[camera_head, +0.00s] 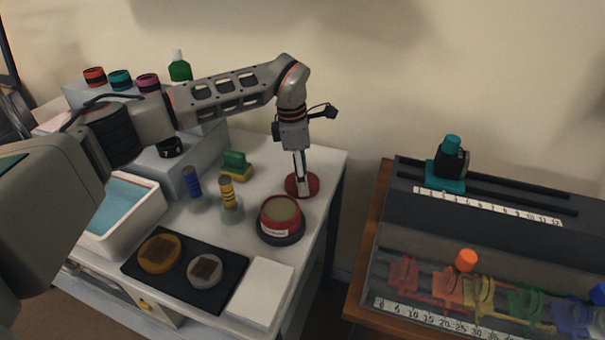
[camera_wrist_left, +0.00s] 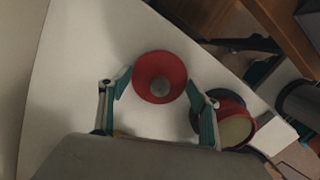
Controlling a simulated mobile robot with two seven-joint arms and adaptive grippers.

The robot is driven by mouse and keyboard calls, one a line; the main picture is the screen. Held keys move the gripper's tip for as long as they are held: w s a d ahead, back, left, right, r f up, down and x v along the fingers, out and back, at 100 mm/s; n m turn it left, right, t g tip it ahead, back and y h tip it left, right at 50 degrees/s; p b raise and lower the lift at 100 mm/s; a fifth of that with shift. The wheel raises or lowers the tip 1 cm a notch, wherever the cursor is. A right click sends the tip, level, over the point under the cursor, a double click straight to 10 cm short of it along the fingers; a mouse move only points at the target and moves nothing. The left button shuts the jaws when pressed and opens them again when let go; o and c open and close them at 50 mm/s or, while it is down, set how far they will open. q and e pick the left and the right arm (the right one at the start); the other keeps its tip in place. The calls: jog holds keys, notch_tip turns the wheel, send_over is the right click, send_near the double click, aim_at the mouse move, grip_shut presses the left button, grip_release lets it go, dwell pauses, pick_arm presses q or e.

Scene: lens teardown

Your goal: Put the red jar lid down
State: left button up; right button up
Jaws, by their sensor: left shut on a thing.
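The red jar lid (camera_head: 310,188) is a round red disc near the white table's right edge, behind the red jar. In the left wrist view the lid (camera_wrist_left: 148,68) shows a grey round centre and sits between the fingertips. My left gripper (camera_head: 302,183) points down and is shut on the lid. The lid is at or just above the tabletop; I cannot tell whether it touches. The red jar (camera_head: 272,218), with a pale top and a white label, stands on a dark round base, also in the left wrist view (camera_wrist_left: 228,107). My right gripper is not in view.
A dark tray (camera_head: 208,297) with two round pieces and a white block (camera_head: 262,292) lie in front. Yellow (camera_head: 228,190) and blue-handled tools, a green-yellow sponge (camera_head: 236,165) and a white basin (camera_head: 150,222) are to the left. A gap separates the brown table (camera_head: 358,300).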

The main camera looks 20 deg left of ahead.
pick_arm(q)
jog(key=shift+r, duration=0.15)
jog(key=o, duration=1.1)
jog(key=shift+f, duration=0.2)
jog(key=shift+r, duration=0.1)
notch_tip(320, 180, up, 12)
jog(key=a+p, duration=0.1)
jog(key=shift+s+a+p, duration=0.15)
jog(key=shift+s+p, duration=0.15)
